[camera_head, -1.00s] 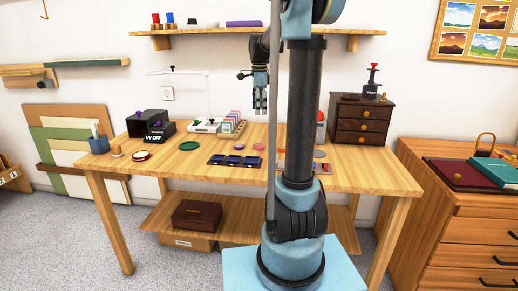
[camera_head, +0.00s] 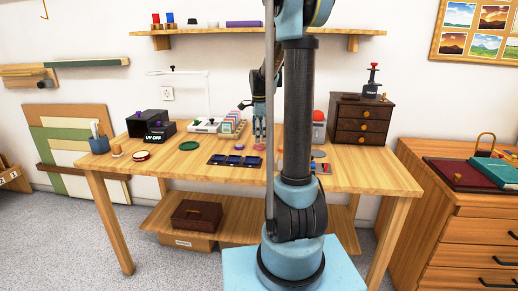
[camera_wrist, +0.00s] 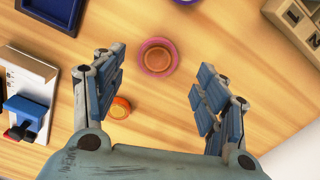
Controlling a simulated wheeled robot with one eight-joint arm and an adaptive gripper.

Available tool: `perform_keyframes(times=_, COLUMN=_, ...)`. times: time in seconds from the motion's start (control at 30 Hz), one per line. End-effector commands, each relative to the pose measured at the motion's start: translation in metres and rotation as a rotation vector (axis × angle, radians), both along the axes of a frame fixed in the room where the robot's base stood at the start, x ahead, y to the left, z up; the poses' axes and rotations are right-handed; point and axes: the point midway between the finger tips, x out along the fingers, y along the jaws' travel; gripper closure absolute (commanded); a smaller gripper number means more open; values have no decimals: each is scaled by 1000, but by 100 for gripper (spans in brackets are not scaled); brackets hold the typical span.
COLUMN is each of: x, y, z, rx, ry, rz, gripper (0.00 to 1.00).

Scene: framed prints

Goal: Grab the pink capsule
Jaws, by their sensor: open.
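The pink capsule (camera_head: 259,147) looks like a small round pink disc lying on the wooden workbench. In the wrist view, a round pink piece with an orange-brown centre (camera_wrist: 147,58) appears to be the same thing. My gripper (camera_head: 259,138) points down over it, fingers spread and empty. In the wrist view my gripper (camera_wrist: 163,65) has one finger on each side, with the pink piece between and slightly beyond the fingertips. I cannot tell the exact height left between the fingertips and the piece.
A small orange round piece (camera_wrist: 120,108) lies nearer the gripper's palm. A dark blue tray (camera_head: 234,161) is left of the capsule. A rack of cards (camera_head: 230,127) stands behind left. A dark drawer cabinet (camera_head: 360,122) stands right. The bench's front left is mostly clear.

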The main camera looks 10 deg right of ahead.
Motion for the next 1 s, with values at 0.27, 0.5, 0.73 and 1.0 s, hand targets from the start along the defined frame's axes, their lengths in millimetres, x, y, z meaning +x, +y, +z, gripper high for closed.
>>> perform_keyframes(times=0.27, x=-3, y=1, z=-33, rx=0, ry=0, rz=0, gripper=34)
perform_keyframes(times=0.5, x=-3, y=1, z=-39, rx=0, ry=0, rz=0, gripper=34)
perform_keyframes(times=0.73, x=-3, y=1, z=-39, rx=0, ry=0, rz=0, gripper=63)
perform_keyframes(times=1.0, x=-3, y=1, z=-39, rx=0, ry=0, rz=0, gripper=82)
